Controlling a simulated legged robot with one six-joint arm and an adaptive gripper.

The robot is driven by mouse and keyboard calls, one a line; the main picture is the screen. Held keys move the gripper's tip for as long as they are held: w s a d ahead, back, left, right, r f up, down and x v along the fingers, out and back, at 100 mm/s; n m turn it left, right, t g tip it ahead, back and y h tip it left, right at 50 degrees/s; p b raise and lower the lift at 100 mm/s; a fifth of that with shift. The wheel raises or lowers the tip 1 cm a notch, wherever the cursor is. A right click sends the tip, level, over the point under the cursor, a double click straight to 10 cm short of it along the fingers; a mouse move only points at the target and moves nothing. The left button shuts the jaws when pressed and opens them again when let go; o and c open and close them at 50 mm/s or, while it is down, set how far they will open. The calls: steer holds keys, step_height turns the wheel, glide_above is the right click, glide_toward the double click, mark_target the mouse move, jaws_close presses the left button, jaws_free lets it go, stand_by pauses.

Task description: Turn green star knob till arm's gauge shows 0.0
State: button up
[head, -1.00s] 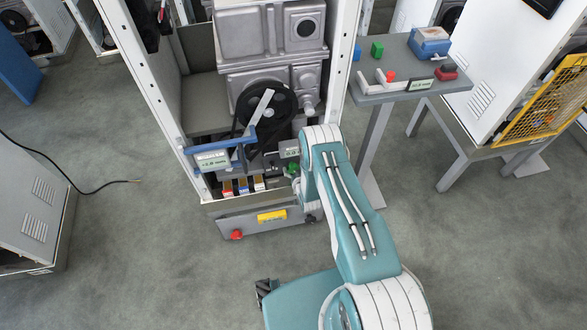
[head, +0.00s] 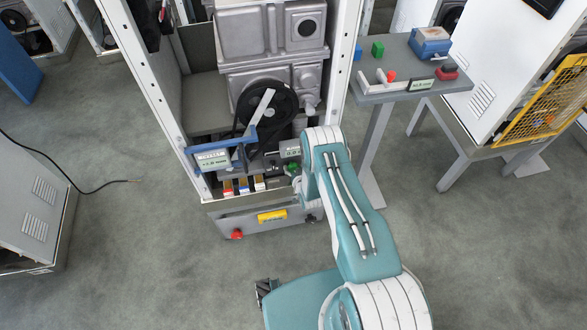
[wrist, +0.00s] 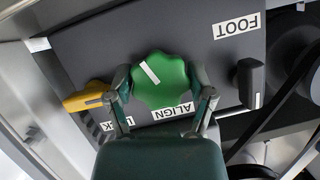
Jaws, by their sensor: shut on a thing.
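The green star knob (wrist: 168,92) sits on a dark panel beside an upside-down ALIGN label (wrist: 172,111). Its white pointer mark leans to the upper left in the wrist view. My gripper (wrist: 161,78) is shut on the knob, one finger on each side. In the head view the knob (head: 292,169) is a small green patch beside my arm, which hides most of the gripper.
In the wrist view, a yellow lever (wrist: 86,99) lies left of the knob, near a partly hidden label. A black knob (wrist: 249,82) stands right, below the FOOT label (wrist: 236,24). A black belt runs close by. A side table (head: 395,96) stands right of the frame.

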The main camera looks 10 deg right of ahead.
steer(key=m+y, duration=0.1)
steer(key=m, duration=0.1)
steer(key=shift+m+y, duration=0.3)
steer(key=shift+y, duration=0.1)
steer(key=m+y, duration=0.1)
steer(key=m, duration=0.1)
steer(key=shift+d+m+t, duration=0.1)
steer(key=shift+m+t, duration=0.3)
steer(key=m+t+y, duration=0.1)
steer(key=m+y, duration=0.1)
steer(key=m, duration=0.2)
steer(key=shift+f, duration=0.1)
steer(key=shift+m+t, duration=0.6)
steer(key=shift+m, duration=0.5)
steer(key=shift+d+f+y, duration=0.1)
steer(key=shift+y, duration=0.2)
steer(key=o, duration=0.9)
steer(key=shift+c, duration=0.2)
steer(key=shift+s, duration=0.1)
steer(key=v, duration=1.1)
steer(key=shift+s+d, duration=0.2)
steer(key=shift+s, duration=0.15)
